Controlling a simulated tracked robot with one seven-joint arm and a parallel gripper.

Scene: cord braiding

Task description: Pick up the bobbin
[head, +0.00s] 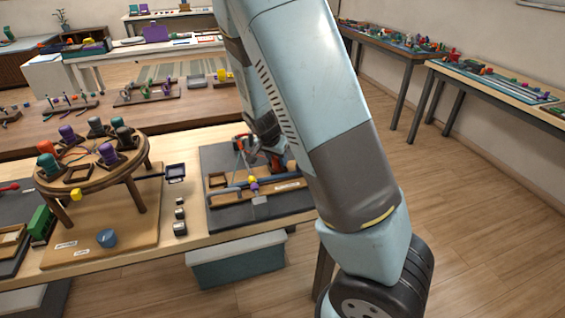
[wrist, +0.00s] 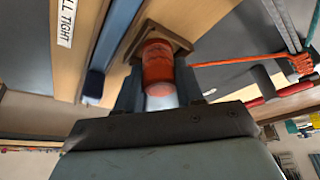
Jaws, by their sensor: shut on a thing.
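The orange-red bobbin (wrist: 157,62) is upright in the wrist view, between the two fingers of my gripper (wrist: 157,88), which is shut on it. Its far end is at a small square wooden holder (wrist: 178,38); I cannot tell whether it still sits in it or is just clear of it. A red cord (wrist: 228,61) runs from beside the bobbin to the right. In the head view my arm covers most of the gripper and the bobbin, over the dark mat (head: 222,160) on the table.
A round wooden braiding stand (head: 140,160) with several coloured bobbins stands to the left. A wooden board (head: 215,181) with a grey-blue bar lies on the mat. In the wrist view a labelled wooden strip (wrist: 78,60) and an orange comb-like piece (wrist: 298,64) are close by.

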